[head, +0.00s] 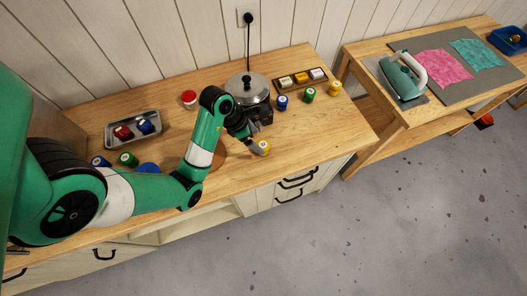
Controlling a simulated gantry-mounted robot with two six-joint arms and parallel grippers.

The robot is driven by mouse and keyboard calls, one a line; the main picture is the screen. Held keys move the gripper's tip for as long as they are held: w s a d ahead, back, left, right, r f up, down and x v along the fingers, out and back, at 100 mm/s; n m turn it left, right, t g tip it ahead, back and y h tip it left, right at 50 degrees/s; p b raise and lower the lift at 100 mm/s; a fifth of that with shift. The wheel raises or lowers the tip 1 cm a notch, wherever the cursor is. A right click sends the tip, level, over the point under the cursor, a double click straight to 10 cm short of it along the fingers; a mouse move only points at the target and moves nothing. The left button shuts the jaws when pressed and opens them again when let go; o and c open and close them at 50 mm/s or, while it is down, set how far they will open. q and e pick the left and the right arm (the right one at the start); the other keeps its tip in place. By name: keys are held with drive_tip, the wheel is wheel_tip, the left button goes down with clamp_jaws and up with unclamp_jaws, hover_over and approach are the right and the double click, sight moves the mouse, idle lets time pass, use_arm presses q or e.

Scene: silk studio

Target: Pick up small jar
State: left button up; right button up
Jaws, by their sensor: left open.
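Several small jars with coloured lids stand on the wooden counter. A yellow-topped jar (264,148) is at the fingertips of my left gripper (256,144), which is open; I cannot tell if they touch. A blue jar (282,102), a green jar (308,94) and a yellow jar (334,89) stand in a row at the right. A red-and-white jar (189,98) is at the back. A red jar (123,132) and a blue jar (145,126) lie in a metal tray (110,143). Another blue jar (100,161) and green jar (128,159) are at the left. My right gripper is out of view.
A lidded metal pot (248,90) on a dark base stands behind my left gripper. A wooden holder (286,83) with small blocks is at the back. A separate table with an iron (402,76) and pink cloth (443,67) is at the right.

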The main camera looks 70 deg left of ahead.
sight(262, 145)
use_arm(q)
drive_tip(key=shift+b+x, duration=0.35)
drive_tip(key=shift+x, duration=0.6)
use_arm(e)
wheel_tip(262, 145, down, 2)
use_arm(q)
drive_tip(key=b+x, duration=0.4)
drive_tip(key=x, duration=0.1)
drive_tip(key=shift+d+f+b, duration=0.1)
drive_tip(key=shift+d+b, duration=0.05)
drive_tip(key=shift+b, duration=0.2)
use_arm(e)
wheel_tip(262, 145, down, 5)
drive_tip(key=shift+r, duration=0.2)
use_arm(q)
drive_tip(key=shift+c, duration=0.4)
clamp_jaws()
